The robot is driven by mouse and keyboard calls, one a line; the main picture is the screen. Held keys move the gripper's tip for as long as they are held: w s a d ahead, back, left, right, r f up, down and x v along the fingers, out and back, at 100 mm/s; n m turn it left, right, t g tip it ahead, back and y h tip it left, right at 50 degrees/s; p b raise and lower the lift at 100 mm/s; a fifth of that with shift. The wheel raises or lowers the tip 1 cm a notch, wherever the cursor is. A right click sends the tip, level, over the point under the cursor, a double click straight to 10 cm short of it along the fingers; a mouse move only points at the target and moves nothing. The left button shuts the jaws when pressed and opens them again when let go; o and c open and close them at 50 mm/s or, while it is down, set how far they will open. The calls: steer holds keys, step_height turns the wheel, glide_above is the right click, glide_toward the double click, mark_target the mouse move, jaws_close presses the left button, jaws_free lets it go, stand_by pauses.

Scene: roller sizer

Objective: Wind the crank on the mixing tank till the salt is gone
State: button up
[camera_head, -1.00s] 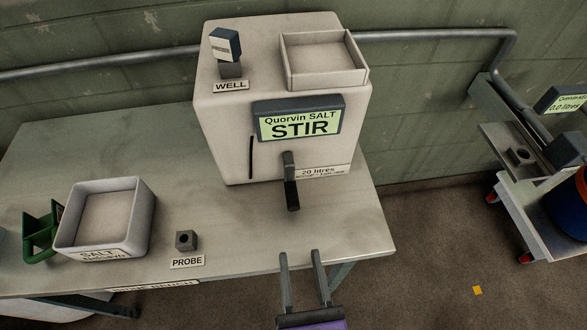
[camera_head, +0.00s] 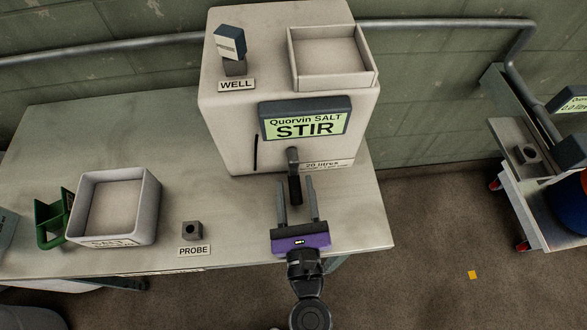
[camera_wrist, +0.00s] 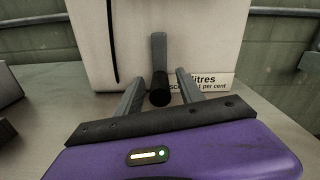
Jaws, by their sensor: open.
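The mixing tank (camera_head: 222,125) is a cream box on the bench, with a screen (camera_head: 305,120) reading "Quorvin SALT STIR". Its crank (camera_head: 293,158) is on the front face, with the arm hanging down to a black handle (camera_head: 295,189) that points out toward me. My gripper (camera_head: 296,183) is open, with its two grey fingers on either side of the handle. In the wrist view the handle (camera_wrist: 160,90) shows end-on between the fingertips, and I cannot tell whether either finger touches it. The inside of the tank is hidden, so no salt is visible there.
A white salt tray (camera_head: 152,205) and a green scoop (camera_head: 50,222) stand at the left of the bench (camera_head: 100,135). A small PROBE block (camera_head: 192,231) sits near the front edge. A WELL holder (camera_head: 235,68) and an open tray (camera_head: 370,73) are on the tank top. A cart (camera_head: 535,205) stands at right.

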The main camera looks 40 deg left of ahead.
mark_target(294, 178)
steer(key=shift+x, duration=1.95)
steer(key=shift+c, duration=0.3)
jaws_close()
